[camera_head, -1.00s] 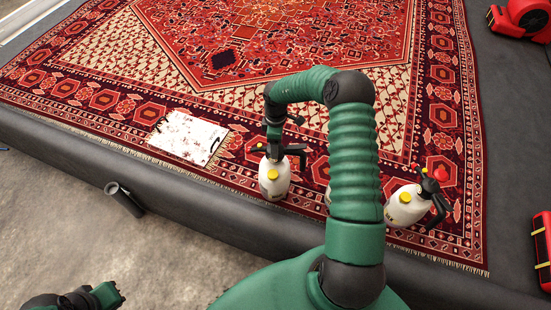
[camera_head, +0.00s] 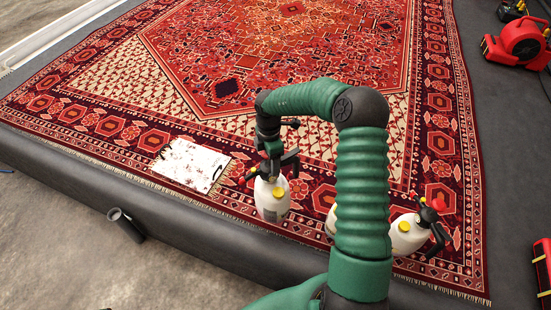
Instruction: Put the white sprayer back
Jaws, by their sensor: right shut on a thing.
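My right gripper (camera_head: 270,163) is shut on the head of a white sprayer (camera_head: 271,203) with a yellow cap and dark top. This sprayer is upright over the rug's front border; I cannot tell whether its base touches the rug. A second white sprayer (camera_head: 407,236), with a yellow cap and red knob, stands near the rug's front right. A sliver of another white thing (camera_head: 331,222) shows beside my right arm, which hides the rest. My left gripper is not in view.
The patterned rug (camera_head: 150,75) lies on a raised dark platform (camera_head: 190,222). A stained white sheet or board (camera_head: 190,165) lies left of the held sprayer. A black tube (camera_head: 126,225) stands below the platform edge. A red blower (camera_head: 519,42) is back right, red equipment (camera_head: 542,268) front right.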

